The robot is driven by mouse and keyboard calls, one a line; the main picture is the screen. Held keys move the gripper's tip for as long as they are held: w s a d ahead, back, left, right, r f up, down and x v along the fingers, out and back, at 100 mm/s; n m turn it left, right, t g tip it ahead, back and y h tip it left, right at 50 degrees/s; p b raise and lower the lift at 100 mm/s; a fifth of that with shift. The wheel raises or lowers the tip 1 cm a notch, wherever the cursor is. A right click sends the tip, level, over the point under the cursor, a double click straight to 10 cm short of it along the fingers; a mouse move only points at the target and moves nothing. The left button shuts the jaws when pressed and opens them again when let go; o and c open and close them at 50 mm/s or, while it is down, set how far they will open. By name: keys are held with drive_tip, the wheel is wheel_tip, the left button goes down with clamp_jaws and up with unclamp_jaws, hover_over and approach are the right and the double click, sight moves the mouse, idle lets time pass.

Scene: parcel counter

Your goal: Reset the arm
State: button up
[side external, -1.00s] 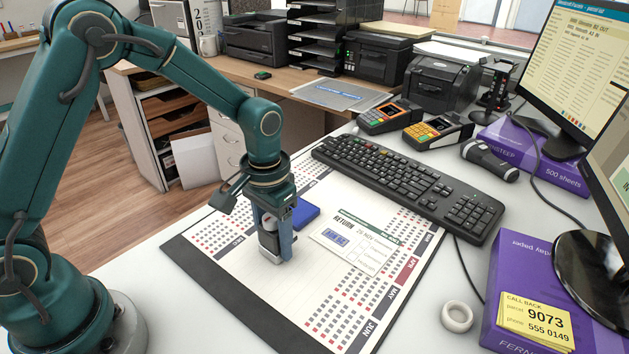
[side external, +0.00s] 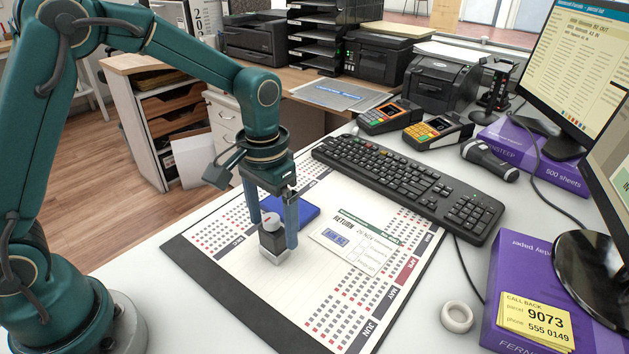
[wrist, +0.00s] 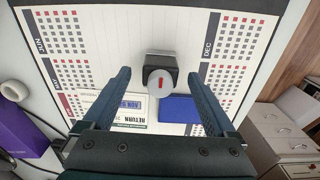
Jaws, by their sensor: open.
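My gripper (side external: 271,222) is open above the desk calendar mat (side external: 215,262), with its fingers apart on either side of a small stamp. The stamp (side external: 272,240) has a dark body, a pale base and a light round knob, and it stands upright on the mat. In the wrist view the stamp (wrist: 160,80) shows between and beyond my open fingertips (wrist: 158,90), with a red mark on its knob. I cannot tell whether a finger touches it. A blue pad (side external: 300,210) lies behind the gripper, partly hidden. A printed return slip (side external: 357,243) lies to the right.
A black keyboard (side external: 410,185) lies behind the mat, with two card terminals (side external: 438,132) beyond. A white ring (side external: 457,317) and a purple paper pack (side external: 505,270) with a yellow note are at right. Monitors stand far right. The mat's front is clear.

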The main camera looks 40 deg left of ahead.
drive_tip(key=shift+t, duration=0.8)
drive_tip(key=r, duration=0.6)
drive_tip(key=shift+a, duration=0.2)
drive_tip(key=s+r+t, duration=0.2)
drive_tip(key=s, duration=0.4)
drive_tip(key=s+a+r+t, duration=0.1)
drive_tip(key=s+r+t, duration=0.1)
drive_tip(key=s, duration=0.5)
drive_tip(key=shift+s+a+r, duration=0.2)
drive_tip(key=shift+a+r, duration=0.05)
drive_tip(key=shift+a, duration=0.05)
